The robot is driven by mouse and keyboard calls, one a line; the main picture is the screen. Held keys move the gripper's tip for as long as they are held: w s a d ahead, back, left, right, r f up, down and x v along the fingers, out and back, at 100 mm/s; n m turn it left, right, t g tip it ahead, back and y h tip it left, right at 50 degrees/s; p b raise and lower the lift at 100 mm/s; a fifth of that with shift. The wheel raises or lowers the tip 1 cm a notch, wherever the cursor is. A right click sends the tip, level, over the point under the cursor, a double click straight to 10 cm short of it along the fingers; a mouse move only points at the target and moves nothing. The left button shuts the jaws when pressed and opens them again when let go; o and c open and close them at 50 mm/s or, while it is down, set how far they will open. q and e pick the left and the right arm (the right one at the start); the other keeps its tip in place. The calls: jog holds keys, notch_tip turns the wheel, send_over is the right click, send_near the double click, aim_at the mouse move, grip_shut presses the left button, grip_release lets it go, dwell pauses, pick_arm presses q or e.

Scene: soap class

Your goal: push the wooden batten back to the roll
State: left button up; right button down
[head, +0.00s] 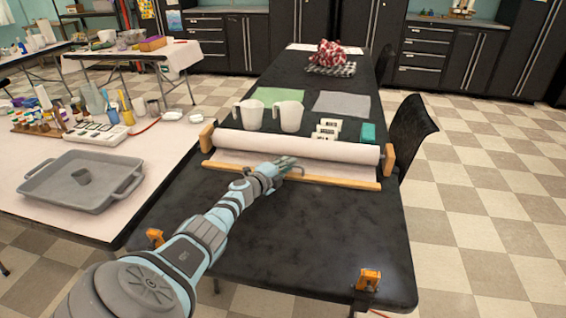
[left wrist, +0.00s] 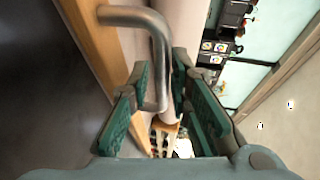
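The wooden batten (head: 290,175) is a long pale strip lying across the black table in front of the white paper roll (head: 300,146). A band of paper shows between batten and roll. In the left wrist view the batten (left wrist: 95,45) carries a bent metal handle (left wrist: 158,50). My right gripper is not in view.
Two white jugs (head: 270,116), small labelled blocks (head: 326,129) and a teal block (head: 368,132) stand behind the roll. Orange clamps (head: 369,279) sit at the table's front edge. The black surface before the batten is bare except for my arm. A grey tray (head: 80,181) lies on the left table.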

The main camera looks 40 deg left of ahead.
pick_arm(q)
jog(key=v, duration=0.6)
jog(key=shift+s, duration=0.25)
jog(key=shift+s+d+r, duration=0.1)
jog(key=shift+s+d, duration=0.05)
jog(key=shift+s, duration=0.05)
jog(key=shift+c, duration=0.6)
